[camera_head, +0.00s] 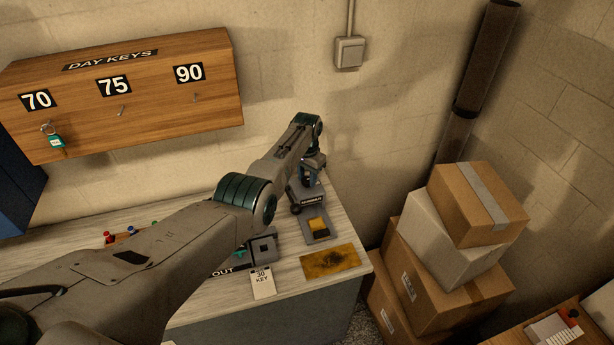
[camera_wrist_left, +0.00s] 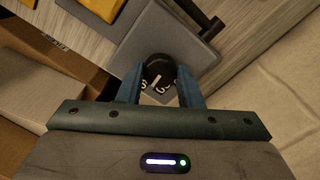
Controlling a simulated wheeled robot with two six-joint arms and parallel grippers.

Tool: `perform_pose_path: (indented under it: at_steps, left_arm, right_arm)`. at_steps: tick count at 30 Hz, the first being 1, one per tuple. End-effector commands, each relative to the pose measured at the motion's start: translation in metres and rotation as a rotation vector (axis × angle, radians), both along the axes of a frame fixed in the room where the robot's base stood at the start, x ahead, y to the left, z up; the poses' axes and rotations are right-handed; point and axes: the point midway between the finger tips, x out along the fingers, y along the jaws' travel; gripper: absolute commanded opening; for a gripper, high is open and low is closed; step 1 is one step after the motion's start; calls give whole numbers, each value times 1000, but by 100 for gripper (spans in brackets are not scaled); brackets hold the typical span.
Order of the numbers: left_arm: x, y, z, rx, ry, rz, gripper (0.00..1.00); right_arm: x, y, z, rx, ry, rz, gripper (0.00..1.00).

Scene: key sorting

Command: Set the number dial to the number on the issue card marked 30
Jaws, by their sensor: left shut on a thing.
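The issue card (camera_head: 262,282) is a white card printed "30 KEY", lying near the front of the bench. My left gripper (camera_head: 309,186) reaches down at the small dark machine at the bench's right end. In the left wrist view its two blue fingers (camera_wrist_left: 160,88) are shut on the sides of a round black knob, the number dial (camera_wrist_left: 157,66). The knob has a white pointer line, and parts of white numerals show beside it. The fingers hide most of the numerals, so the set number cannot be read. My right gripper is not in view.
A grey holder with a yellow pad (camera_head: 318,229) sits in front of the machine, and a stained yellow mat (camera_head: 330,262) nearer the edge. A wooden key board (camera_head: 150,118) with 70, 75 and 90 hangs behind. Stacked boxes (camera_head: 450,250) stand right of the bench.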

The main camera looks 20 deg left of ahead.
Motion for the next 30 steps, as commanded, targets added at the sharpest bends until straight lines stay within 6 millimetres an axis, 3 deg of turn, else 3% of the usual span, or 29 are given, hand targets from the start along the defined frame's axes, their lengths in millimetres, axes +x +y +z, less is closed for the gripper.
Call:
perform_pose_path:
  at_steps: [10,25,26,29,30]
  left_arm:
    - [0,0,0,0,-1,-123,10]
    - [0,0,0,0,-1,-140,10]
    - [0,0,0,0,-1,-140,34]
    - [0,0,0,0,-1,-140,54]
    - [0,0,0,0,-1,-140,54]
  right_arm:
    - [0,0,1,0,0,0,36]
    - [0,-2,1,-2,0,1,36]
    - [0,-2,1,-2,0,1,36]
    - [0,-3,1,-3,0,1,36]
    - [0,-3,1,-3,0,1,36]
